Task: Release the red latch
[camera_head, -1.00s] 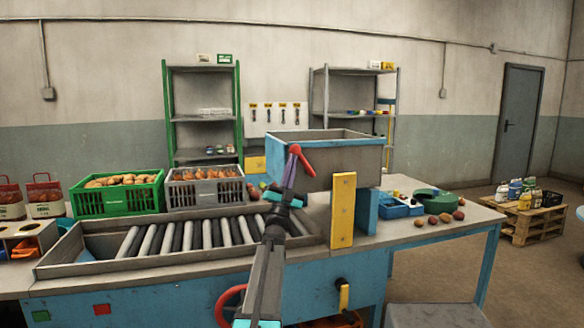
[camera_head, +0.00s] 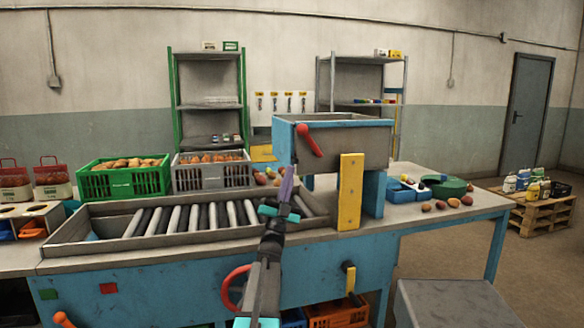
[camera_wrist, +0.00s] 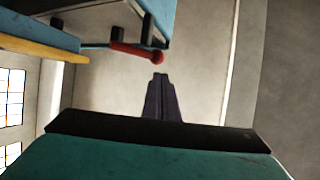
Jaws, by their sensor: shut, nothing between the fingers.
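The red latch (camera_head: 309,140) is a short lever on the front of the grey and blue hopper bin (camera_head: 355,150), near its left corner. It slants from upper left down to lower right. In the wrist view the red latch (camera_wrist: 138,52) shows with its rounded end just above my fingertips. My gripper (camera_head: 289,172) has dark purplish fingers pointing up, below and left of the latch. In the wrist view my gripper (camera_wrist: 160,80) has its fingers together and empty, with a visible gap to the latch.
A yellow post (camera_head: 350,190) stands under the hopper's front. The roller tray (camera_head: 75,240) lies behind and left of my gripper. Green (camera_head: 125,182) and grey (camera_head: 212,178) crates stand behind it. Open air lies left of the hopper, above the crates.

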